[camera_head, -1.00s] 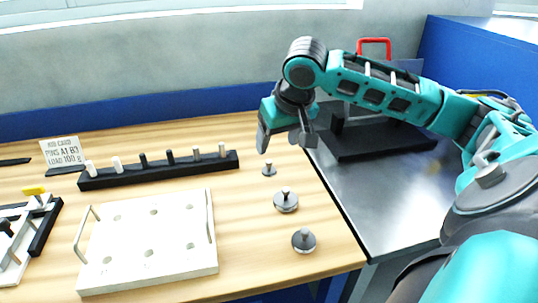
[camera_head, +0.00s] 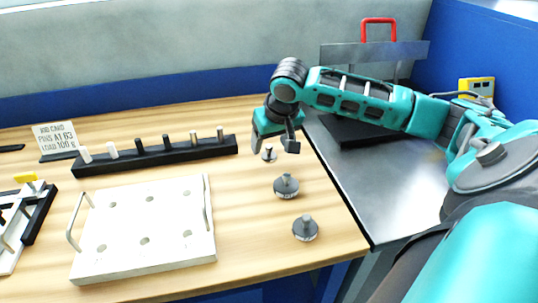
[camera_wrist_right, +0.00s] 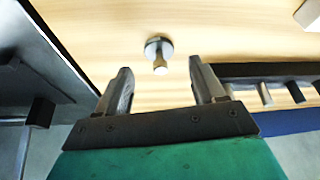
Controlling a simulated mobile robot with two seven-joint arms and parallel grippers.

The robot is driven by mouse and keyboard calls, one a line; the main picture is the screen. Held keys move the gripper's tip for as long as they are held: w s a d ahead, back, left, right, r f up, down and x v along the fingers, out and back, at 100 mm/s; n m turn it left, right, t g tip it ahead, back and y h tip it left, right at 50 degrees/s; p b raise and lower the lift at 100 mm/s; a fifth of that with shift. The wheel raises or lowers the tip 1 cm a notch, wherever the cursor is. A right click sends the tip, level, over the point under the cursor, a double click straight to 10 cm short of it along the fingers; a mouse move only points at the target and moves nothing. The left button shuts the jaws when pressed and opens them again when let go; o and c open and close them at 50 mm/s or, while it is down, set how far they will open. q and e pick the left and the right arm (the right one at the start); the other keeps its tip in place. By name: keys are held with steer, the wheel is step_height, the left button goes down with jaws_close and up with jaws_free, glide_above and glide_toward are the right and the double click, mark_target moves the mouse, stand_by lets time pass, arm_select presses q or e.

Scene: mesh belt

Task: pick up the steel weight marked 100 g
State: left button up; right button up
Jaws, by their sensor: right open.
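Three knobbed steel weights stand in a row on the wooden table. The small weight (camera_head: 269,154) is farthest back, the middle weight (camera_head: 286,186) is in between, and the large weight (camera_head: 305,229) is nearest. Their markings are too small to read, so I cannot tell which is 100 g. My right gripper (camera_head: 274,147) is open and empty, close to the small weight. In the right wrist view, one weight (camera_wrist_right: 159,50) stands upright just beyond the gap between the open fingertips (camera_wrist_right: 160,68). My left gripper is not in view.
A white plate with holes and handles (camera_head: 150,262) lies left of the weights. A black rack of pins (camera_head: 155,158) and a card reading "LOAD 100 g" (camera_head: 56,137) stand behind it. A metal surface (camera_head: 375,190) with a red-handled object (camera_head: 379,22) is at right.

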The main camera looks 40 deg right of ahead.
mark_target(269, 152)
steer(key=x, duration=0.2)
steer(key=shift+w+f, duration=0.2)
steer(key=shift+f, duration=0.15)
steer(key=shift+c, duration=0.5)
steer(key=c, duration=1.1)
steer(key=shift+r, duration=0.2)
